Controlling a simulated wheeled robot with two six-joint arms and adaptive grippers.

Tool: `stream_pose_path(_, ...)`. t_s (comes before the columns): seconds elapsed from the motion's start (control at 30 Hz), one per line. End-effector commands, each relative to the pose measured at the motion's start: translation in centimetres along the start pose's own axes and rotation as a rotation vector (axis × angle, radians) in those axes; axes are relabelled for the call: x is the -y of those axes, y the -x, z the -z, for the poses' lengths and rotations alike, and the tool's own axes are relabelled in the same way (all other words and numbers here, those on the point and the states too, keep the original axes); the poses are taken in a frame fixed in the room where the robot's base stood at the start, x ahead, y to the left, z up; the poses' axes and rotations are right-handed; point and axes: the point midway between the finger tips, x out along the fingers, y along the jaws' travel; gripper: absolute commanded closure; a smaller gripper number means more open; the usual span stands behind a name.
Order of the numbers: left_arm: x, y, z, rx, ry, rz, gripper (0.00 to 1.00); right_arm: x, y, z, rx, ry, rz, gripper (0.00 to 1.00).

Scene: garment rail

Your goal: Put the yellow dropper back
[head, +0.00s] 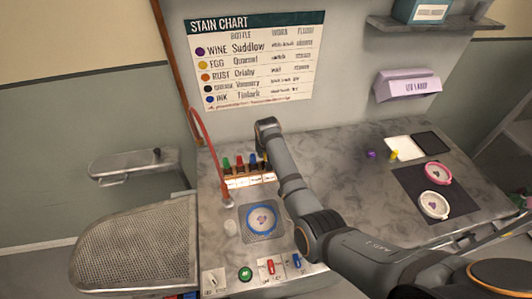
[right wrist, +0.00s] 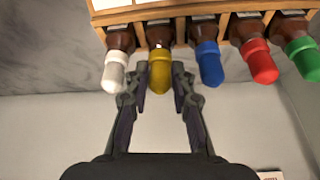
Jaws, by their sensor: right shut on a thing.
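The yellow dropper (right wrist: 160,72) is in the right wrist view, its bulb between the two fingers of my right gripper (right wrist: 160,84), which is shut on it. The dropper is in line with the neck of a brown bottle (right wrist: 159,36) in the wooden rack (right wrist: 139,13). Whether it is fully seated I cannot tell. A white-capped bottle (right wrist: 115,72) is on one side and a blue-capped one (right wrist: 207,62) on the other. My left gripper is out of view.
Red (right wrist: 259,62) and green (right wrist: 303,58) droppers stand further along the rack. On the counter are a blue-rimmed hoop (head: 262,219), a red curved tap (head: 206,145), a green button (head: 245,274) and a dark mat (head: 408,190).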

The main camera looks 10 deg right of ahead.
Motion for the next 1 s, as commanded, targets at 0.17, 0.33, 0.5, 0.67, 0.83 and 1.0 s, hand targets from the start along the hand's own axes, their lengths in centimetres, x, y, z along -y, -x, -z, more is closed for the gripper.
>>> stream_pose_path(0.17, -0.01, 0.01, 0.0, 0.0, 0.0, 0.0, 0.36, 0.0, 0.01, 0.0, 0.0, 0.0, 0.0, 0.72)
stream_pose_path(0.33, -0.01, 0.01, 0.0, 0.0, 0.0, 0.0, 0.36, 0.0, 0.01, 0.0, 0.0, 0.0, 0.0, 0.5)
stream_pose_path(0.5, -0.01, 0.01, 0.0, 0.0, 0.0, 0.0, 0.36, 0.01, 0.01, 0.0, 0.0, 0.0, 0.0, 0.5)
stream_pose_path(0.67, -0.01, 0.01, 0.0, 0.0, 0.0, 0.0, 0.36, 0.01, 0.01, -0.01, 0.0, 0.0, 0.0, 0.5)
stream_pose_path(0.83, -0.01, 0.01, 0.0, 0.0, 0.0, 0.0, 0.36, 0.01, 0.01, -0.01, 0.0, 0.0, 0.0, 0.5)
stream_pose_path(1.0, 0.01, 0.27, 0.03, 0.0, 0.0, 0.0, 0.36, 0.02, 0.25, 0.1, 0.0, 0.0, 0.0, 0.5)
